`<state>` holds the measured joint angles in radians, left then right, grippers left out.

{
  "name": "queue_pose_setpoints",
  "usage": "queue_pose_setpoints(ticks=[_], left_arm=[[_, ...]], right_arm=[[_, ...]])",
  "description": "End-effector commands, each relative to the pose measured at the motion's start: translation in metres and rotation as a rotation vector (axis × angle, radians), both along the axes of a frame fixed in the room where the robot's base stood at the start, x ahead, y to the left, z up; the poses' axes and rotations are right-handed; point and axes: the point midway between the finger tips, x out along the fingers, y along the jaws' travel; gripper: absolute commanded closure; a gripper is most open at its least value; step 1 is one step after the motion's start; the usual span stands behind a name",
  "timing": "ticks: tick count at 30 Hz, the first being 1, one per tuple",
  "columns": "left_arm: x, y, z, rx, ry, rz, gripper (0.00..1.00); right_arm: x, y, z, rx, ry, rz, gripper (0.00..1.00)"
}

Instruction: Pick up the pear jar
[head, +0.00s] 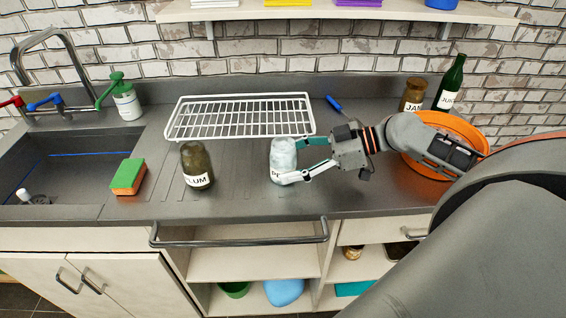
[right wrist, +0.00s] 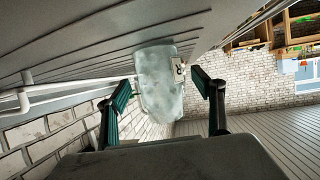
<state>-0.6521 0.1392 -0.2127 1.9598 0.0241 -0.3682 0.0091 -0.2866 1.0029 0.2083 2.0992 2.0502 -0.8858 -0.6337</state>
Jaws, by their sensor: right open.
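The pear jar (head: 283,157) is a pale, whitish jar whose label is partly hidden by a gripper finger. It stands upright on the grey counter in front of the wire rack. My right gripper (head: 302,160) comes in from the right, with its open fingers at the jar's right side. In the right wrist view the jar (right wrist: 160,85) stands between the two open fingers (right wrist: 163,95), with gaps visible on both sides. My left gripper is not in view.
A dark plum jar (head: 196,165) stands left of the pear jar. The white wire rack (head: 240,117) lies behind. A sponge (head: 128,176), sink (head: 70,165), blue-handled tool (head: 334,104), jam jar (head: 413,95), green bottle (head: 450,85) and orange bowl (head: 455,125) are around.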

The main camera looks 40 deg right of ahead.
Motion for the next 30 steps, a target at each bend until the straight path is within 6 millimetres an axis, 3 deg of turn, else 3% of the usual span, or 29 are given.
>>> queue_pose_setpoints(ticks=[6,15,20,21,30], left_arm=[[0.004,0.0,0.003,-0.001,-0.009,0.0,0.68],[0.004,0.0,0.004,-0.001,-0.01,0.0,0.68],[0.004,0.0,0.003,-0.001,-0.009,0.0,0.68],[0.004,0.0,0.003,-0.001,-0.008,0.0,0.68],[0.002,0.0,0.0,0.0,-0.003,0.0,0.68]], right_arm=[[0.012,0.014,-0.006,0.001,-0.002,-0.001,0.32],[0.013,0.015,-0.008,0.0,0.0,-0.001,0.32],[0.013,0.015,-0.008,0.0,0.0,-0.001,0.74],[0.013,0.015,-0.008,0.0,0.0,-0.001,0.78],[0.013,0.015,-0.007,0.001,-0.001,-0.001,0.79]])
